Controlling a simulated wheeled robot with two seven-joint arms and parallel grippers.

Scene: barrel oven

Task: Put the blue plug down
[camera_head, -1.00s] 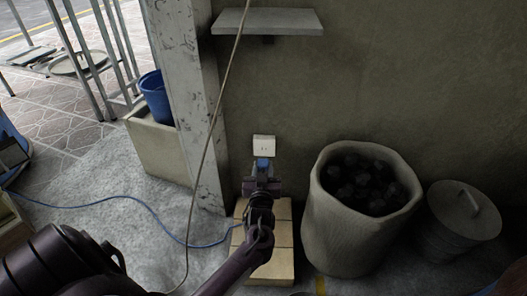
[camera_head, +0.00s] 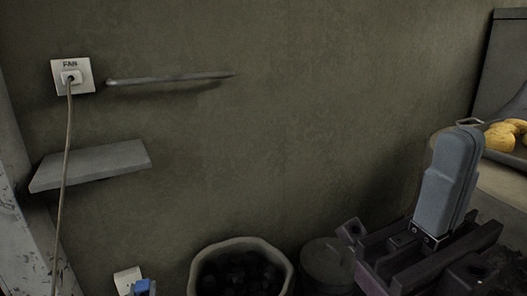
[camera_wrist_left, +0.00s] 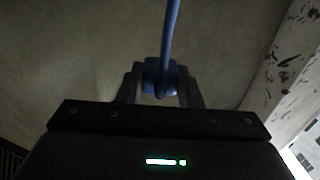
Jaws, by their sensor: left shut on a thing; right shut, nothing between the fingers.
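The blue plug (camera_head: 141,286) shows at the bottom left edge of the head view, close to the lower white wall outlet (camera_head: 127,276). I cannot tell whether it touches the outlet. In the left wrist view the plug (camera_wrist_left: 154,74) sits between the two fingers of my left gripper (camera_wrist_left: 160,80), which is shut on it. Its blue cable (camera_wrist_left: 172,30) runs toward the top of that view. Most of the left arm is below the head view. My right gripper (camera_head: 455,165) is raised at the right, its fingers pointing up, shut and empty.
A white plug (camera_head: 72,77) sits in the FAN outlet with a hanging cord. A grey shelf (camera_head: 90,166) and a thin ledge (camera_head: 170,78) jut from the wall. A coal-filled bin (camera_head: 240,246) and a grey lidded bin (camera_head: 328,262) stand below. Yellow food (camera_head: 500,138) lies at right.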

